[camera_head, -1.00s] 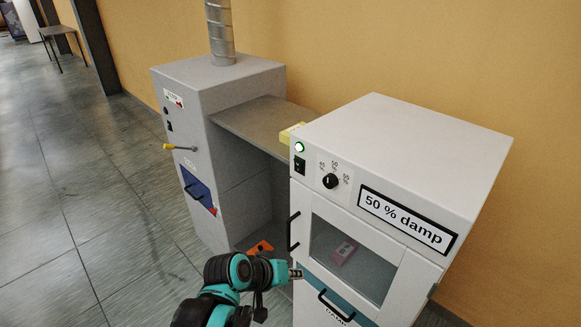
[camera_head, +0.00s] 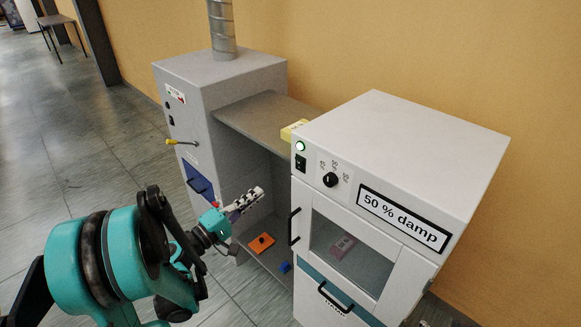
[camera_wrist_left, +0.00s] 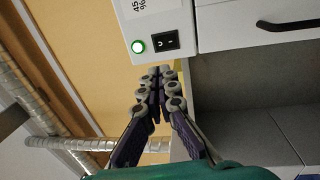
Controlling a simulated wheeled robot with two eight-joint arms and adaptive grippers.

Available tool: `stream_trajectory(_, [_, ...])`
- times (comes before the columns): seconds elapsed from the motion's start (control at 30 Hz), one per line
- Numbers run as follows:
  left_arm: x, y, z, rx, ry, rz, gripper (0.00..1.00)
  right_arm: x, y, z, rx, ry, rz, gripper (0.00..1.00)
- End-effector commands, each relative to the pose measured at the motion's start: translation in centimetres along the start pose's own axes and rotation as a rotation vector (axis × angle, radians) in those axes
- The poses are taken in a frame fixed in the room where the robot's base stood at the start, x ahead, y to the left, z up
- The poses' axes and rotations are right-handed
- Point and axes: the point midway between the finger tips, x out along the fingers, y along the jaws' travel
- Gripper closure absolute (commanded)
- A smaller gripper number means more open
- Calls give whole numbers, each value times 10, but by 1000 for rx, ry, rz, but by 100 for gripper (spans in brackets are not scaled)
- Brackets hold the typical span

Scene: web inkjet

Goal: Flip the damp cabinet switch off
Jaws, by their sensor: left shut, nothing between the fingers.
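The damp cabinet (camera_head: 400,165) is white, with a "50 % damp" label, and stands at the right in the head view. Its black rocker switch (camera_head: 300,163) is on the upper left of the front, under a lit green lamp (camera_head: 300,146). The switch (camera_wrist_left: 166,42) and the glowing lamp (camera_wrist_left: 138,46) also show in the left wrist view, just beyond the fingertips. My left gripper (camera_head: 258,192) is shut and empty, in front of the gap left of the cabinet, below the switch's height and apart from it. Its fingers meet in the wrist view (camera_wrist_left: 157,75). My right gripper is not in view.
A dial (camera_head: 330,180) sits right of the switch. A grey cabinet (camera_head: 225,100) with a yellow lever (camera_head: 180,142) stands left, joined by a shelf (camera_head: 265,118). An orange block (camera_head: 261,242) lies low in the gap.

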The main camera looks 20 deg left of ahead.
Motion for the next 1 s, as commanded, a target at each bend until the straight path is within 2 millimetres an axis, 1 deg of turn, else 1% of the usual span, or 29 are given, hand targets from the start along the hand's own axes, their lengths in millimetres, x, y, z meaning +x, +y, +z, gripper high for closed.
stream_trajectory(0.27, [1,0,0,0,-1,-1,100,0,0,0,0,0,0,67])
stream_trajectory(0.37, [7,0,1,0,-2,-2,100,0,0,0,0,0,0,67])
stream_trajectory(0.43, [15,0,1,0,-4,-2,100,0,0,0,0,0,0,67])
stream_trajectory(0.57, [39,-1,2,-1,-6,-2,100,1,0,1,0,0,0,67])
stream_trajectory(0.8, [92,-1,2,0,-6,-2,100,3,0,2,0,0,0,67])
stream_trajectory(0.9, [110,-1,2,-1,-4,-2,100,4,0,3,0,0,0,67])
stream_trajectory(1.0, [124,-1,2,-1,-4,-2,100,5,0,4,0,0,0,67])
